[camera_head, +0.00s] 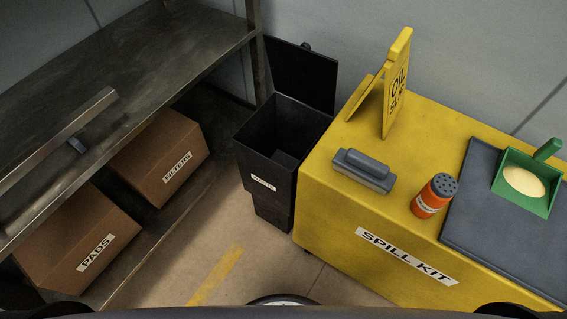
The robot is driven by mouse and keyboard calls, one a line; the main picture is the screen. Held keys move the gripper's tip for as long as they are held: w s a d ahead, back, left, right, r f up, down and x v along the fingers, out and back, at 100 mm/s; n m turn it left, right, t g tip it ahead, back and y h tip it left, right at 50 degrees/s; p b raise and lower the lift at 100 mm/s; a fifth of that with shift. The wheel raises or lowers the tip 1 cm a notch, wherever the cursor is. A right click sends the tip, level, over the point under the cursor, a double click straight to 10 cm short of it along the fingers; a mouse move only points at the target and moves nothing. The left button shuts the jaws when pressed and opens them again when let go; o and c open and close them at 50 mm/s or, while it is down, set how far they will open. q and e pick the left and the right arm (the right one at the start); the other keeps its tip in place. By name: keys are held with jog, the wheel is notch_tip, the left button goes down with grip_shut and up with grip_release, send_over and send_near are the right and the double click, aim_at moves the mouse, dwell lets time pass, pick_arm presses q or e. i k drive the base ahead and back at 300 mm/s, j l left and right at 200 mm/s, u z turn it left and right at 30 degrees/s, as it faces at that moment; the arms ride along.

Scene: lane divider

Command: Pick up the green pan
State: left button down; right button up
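The green pan (512,186) is a small dustpan with a raised handle pointing to the upper right. It holds a pale yellow heap and rests on a dark grey mat (478,228) on top of the yellow cabinet labelled SPILL KIT (345,222), at the right of the view. Neither of my grippers shows in the head view. Dark rounded parts at the bottom edge seem to be mine.
An orange shaker (428,200), a grey brush-like block (364,172) and a yellow OIL sign (396,92) stand on the cabinet. An open black bin (268,180) is beside it. A metal shelf (150,62) with boxes (160,155) stands left. Floor (290,272) between is clear.

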aim_at(529, 183)
jog(key=z, duration=1.8)
jog(key=l+u, duration=0.2)
jog(key=u, duration=0.2)
jog(key=l+u, duration=0.2)
jog(key=u, duration=0.2)
jog(key=l+u, duration=0.2)
jog(key=u, duration=0.15)
jog(key=l+u, duration=0.2)
jog(key=u, duration=0.2)
